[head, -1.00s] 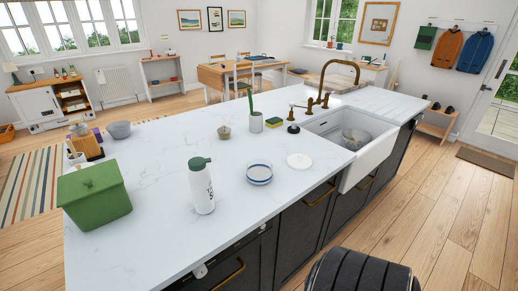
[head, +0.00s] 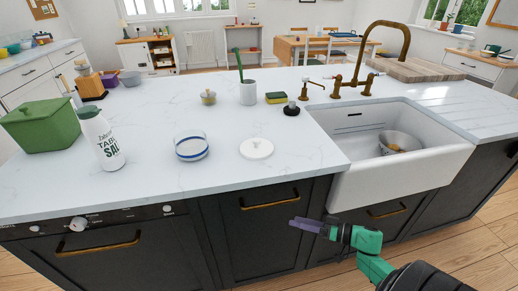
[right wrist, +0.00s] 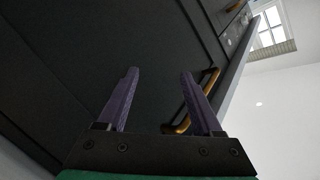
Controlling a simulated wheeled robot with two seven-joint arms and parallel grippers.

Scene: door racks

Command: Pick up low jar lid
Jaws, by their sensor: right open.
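The low jar lid (head: 257,148) is a flat white disc with a small knob. It lies on the white marble counter (head: 300,150), just left of the sink. A low glass jar with a blue band (head: 191,146) stands to its left, apart from it. My right gripper (head: 293,222) has purple fingers and is in front of the dark cabinet, below the counter edge and the lid. In the right wrist view its fingers (right wrist: 157,95) are spread with nothing between them, facing the dark cabinet front and a brass handle (right wrist: 184,124). My left gripper is not in view.
A white sink (head: 395,160) with a metal bowl (head: 398,142) is right of the lid. A salt container (head: 101,139) and green bin (head: 40,125) are at left. The counter before the lid is clear.

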